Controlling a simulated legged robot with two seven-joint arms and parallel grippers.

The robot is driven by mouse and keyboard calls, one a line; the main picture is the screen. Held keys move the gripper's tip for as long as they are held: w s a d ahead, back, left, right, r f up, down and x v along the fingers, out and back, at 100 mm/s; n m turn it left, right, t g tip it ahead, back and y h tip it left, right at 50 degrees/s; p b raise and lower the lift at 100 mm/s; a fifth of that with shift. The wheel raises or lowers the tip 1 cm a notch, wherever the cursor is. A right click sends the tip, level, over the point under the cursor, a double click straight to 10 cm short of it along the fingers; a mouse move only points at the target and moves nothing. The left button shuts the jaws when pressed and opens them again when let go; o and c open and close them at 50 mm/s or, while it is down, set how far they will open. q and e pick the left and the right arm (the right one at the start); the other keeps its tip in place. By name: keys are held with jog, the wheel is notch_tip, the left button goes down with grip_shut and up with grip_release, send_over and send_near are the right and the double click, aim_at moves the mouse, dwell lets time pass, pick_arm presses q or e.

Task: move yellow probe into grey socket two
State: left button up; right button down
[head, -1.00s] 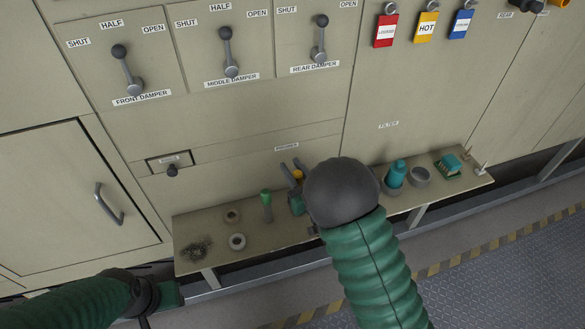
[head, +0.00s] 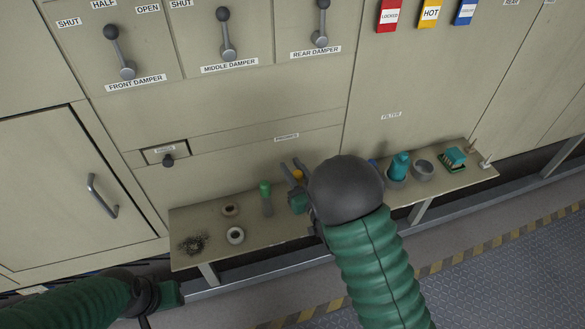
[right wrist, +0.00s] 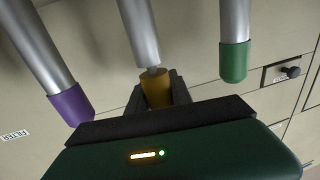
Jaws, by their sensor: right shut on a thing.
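My right gripper (head: 298,182) is over the shelf by the panel, mostly beside and behind my dark round wrist joint. It is shut on the yellow probe (head: 298,174). In the right wrist view the yellow end (right wrist: 156,88) sits between the dark fingers, with a silver shaft running up from it. A purple-tipped probe (right wrist: 70,104) and a green-tipped probe (right wrist: 233,62) stand on either side, apart from the fingers. The green-tipped one also shows in the head view (head: 265,190). I cannot make out grey socket two. My left gripper (head: 168,293) is low at the left; its fingers are unclear.
The narrow shelf (head: 198,248) holds two pale rings (head: 235,235), a dark wiry tangle (head: 193,244), a teal bottle (head: 399,165), a grey cup (head: 423,167) and a teal brush (head: 455,157). Damper levers (head: 228,45) are above. My wrist hides part of the shelf.

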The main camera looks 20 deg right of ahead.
jog(key=shift+f, duration=0.35)
jog(key=c, duration=1.1)
grip_release()
jog(key=s, duration=0.3)
jog(key=s+d+b, duration=0.1)
jog(key=s, duration=0.3)
jog(key=shift+d+r, duration=0.1)
jog(key=shift+d, duration=0.1)
jog(key=shift+w, duration=0.1)
